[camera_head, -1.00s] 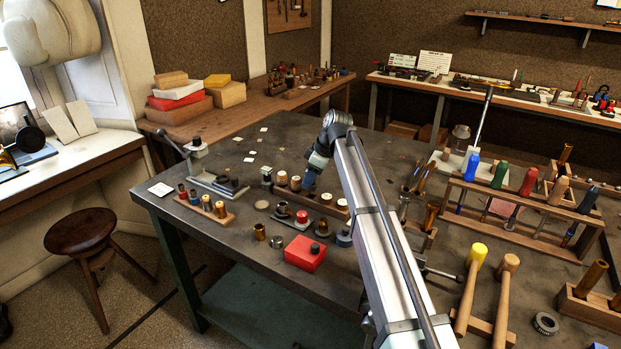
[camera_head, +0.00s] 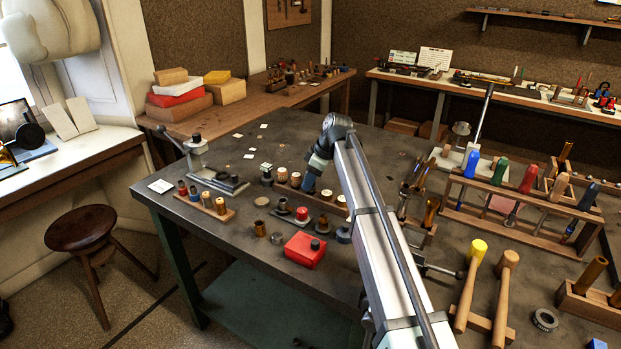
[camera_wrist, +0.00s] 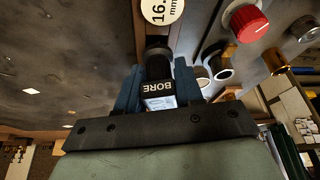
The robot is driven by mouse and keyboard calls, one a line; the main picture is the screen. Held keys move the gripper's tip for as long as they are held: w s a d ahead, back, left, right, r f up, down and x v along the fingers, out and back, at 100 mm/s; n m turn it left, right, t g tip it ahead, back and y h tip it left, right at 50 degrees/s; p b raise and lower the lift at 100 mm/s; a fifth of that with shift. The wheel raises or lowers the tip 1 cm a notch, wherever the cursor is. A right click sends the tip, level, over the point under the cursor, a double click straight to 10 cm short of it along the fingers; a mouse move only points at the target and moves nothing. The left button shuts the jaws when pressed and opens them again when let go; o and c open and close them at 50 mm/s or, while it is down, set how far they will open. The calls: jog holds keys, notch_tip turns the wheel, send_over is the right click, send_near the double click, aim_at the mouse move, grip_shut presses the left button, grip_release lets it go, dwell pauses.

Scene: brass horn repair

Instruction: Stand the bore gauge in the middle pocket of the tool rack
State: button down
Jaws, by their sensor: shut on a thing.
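My gripper (camera_head: 309,185) points down over the middle of the dark workbench, at a long wooden strip with pale discs (camera_head: 295,180) along it. In the wrist view its two blue fingers (camera_wrist: 157,85) are shut on the bore gauge (camera_wrist: 157,68), a black cylinder with a dark label reading BORE. The gauge's far end points toward a white disc marked 16 mm (camera_wrist: 162,10) on the strip. The head view hides the gauge, so I cannot tell whether its lower end touches anything. I cannot tell for certain which wooden holder is the tool rack.
A red box (camera_head: 305,250), a red-topped part (camera_head: 302,213) and brass cups (camera_head: 260,228) stand in front of the strip. A wooden stand of screwdrivers (camera_head: 520,215) and mallets (camera_head: 475,290) are at right. The bench's back left is mostly clear.

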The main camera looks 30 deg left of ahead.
jog(key=shift+f, duration=0.85)
jog(key=shift+c, duration=1.6)
grip_release()
jog(key=shift+r, duration=0.15)
jog(key=shift+r, duration=3.35)
